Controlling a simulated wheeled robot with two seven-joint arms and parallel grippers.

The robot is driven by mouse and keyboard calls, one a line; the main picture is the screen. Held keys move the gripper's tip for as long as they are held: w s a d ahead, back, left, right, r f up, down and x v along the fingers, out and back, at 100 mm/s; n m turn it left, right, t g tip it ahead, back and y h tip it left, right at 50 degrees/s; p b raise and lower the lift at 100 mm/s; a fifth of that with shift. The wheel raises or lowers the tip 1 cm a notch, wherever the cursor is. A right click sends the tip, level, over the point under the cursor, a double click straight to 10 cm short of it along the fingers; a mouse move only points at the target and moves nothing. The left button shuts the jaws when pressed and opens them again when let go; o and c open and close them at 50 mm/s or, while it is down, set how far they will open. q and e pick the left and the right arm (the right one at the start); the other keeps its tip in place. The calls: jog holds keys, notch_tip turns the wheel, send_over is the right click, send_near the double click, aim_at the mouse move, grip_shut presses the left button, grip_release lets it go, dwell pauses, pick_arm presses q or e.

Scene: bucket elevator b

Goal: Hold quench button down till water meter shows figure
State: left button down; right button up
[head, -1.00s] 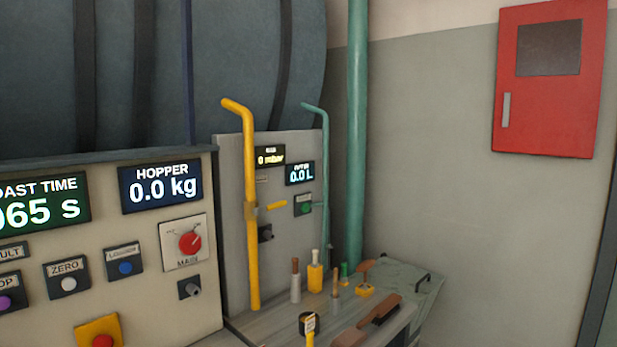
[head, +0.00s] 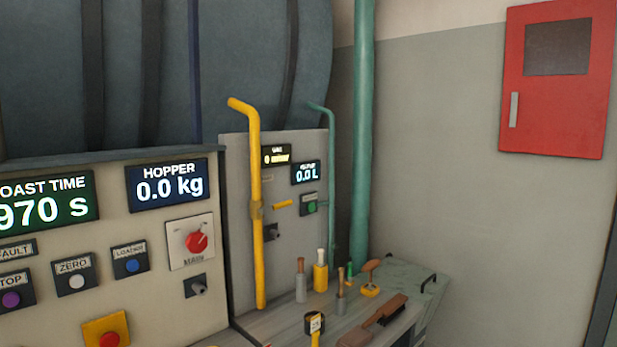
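The water meter (head: 306,173) is a small dark display on the grey panel at the back and reads 0.0 L. Below it on the same panel sits a green button (head: 311,207) in a dark plate with a small label too blurred to read; it may be the quench button. A yellow pipe (head: 257,215) stands in front of the panel's left part, and a green pipe (head: 333,190) runs down its right edge. Neither of my grippers shows in the head view.
The control console (head: 130,240) at left has a ROAST TIME display (head: 45,202) at 970 s, HOPPER (head: 167,187) at 0.0 kg, buttons and a red MAIN knob (head: 197,242). Several handled tools stand on the bench (head: 280,320) before the panel. A red cabinet (head: 557,80) hangs on the right wall.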

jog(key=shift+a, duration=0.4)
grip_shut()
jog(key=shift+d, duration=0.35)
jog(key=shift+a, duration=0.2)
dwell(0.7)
